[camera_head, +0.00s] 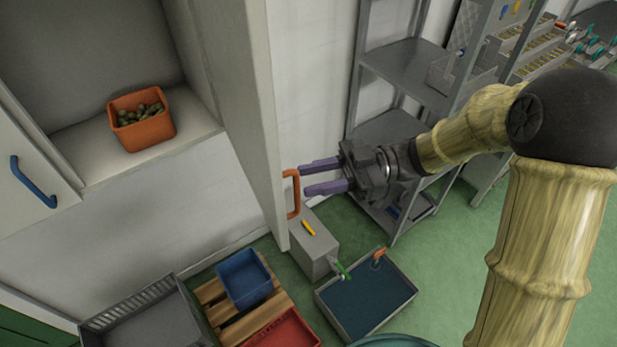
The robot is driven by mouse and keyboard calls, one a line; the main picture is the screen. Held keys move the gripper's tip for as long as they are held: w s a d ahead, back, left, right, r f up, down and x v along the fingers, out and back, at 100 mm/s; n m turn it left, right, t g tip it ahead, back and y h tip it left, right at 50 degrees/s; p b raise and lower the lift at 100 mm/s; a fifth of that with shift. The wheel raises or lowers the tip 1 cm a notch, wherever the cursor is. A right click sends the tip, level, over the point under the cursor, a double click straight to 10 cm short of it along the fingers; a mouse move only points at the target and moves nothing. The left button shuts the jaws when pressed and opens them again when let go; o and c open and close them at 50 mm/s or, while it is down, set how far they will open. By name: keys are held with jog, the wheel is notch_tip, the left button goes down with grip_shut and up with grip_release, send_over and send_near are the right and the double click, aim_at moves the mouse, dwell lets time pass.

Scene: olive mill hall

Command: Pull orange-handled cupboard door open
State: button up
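The cupboard door (245,110) with the orange handle (296,195) stands swung wide open and shows almost edge-on. The handle is on the door's right side, near its lower end. My gripper (304,181) comes in from the right, its two purple fingers pointing left toward the handle. The fingers are apart with nothing visible between them. Their tips are just right of the handle; I cannot tell whether they touch it. The cupboard's inside shows at the upper left, with an orange crate (145,136) of olives on its floor.
A door with a blue handle (33,183) is at the left. Below are a grey crate (150,305), a blue crate (245,278), a red crate (285,330), a grey box (312,247) and a basin (368,300). Metal shelving (405,62) stands behind my gripper.

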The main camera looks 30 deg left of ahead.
jog(key=b+v, duration=0.3)
jog(key=v, duration=1.2)
jog(key=shift+d, duration=0.35)
jog(key=shift+w+r, duration=0.1)
jog(key=shift+w, duration=0.1)
